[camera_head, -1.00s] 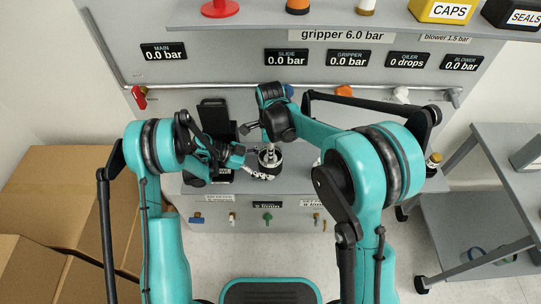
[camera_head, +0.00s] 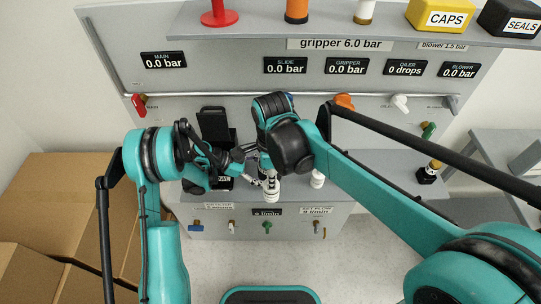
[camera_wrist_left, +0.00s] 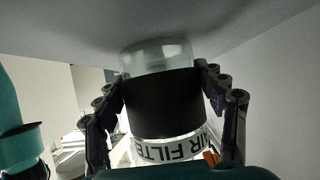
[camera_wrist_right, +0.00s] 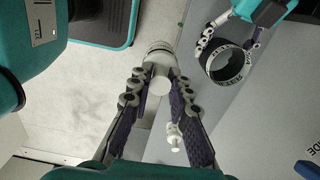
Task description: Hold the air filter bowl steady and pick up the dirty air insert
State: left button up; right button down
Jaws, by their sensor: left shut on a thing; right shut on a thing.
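The air filter bowl (camera_wrist_left: 160,100) has a black band, a clear end and an "AIR FILTER" label. My left gripper (camera_wrist_right: 228,48) is shut around it, one finger on each side. In the right wrist view the bowl (camera_wrist_right: 229,66) shows as an open ring whose inside looks empty. The air insert (camera_wrist_right: 158,58), a pale ribbed cylinder, is between the fingertips of my right gripper (camera_wrist_right: 158,80), which is shut on it. In the head view the insert (camera_head: 272,190) hangs below my right gripper, apart from the bowl, which is mostly hidden there.
A second white piece (camera_head: 318,180) stands on the bench to the right of the insert. A black stand (camera_head: 214,125) is behind my left gripper. A small black-based fitting (camera_head: 429,172) sits farther right. Cardboard boxes (camera_head: 70,200) fill the left; a grey cart (camera_head: 500,150) stands at right.

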aim_at(272, 198)
jog(key=s, duration=0.6)
pick_arm(q)
jog(key=o, duration=0.9)
jog(key=v, duration=1.2)
jog(key=shift+s+f, duration=0.1)
pick_arm(e)
jog(key=shift+s, duration=0.1)
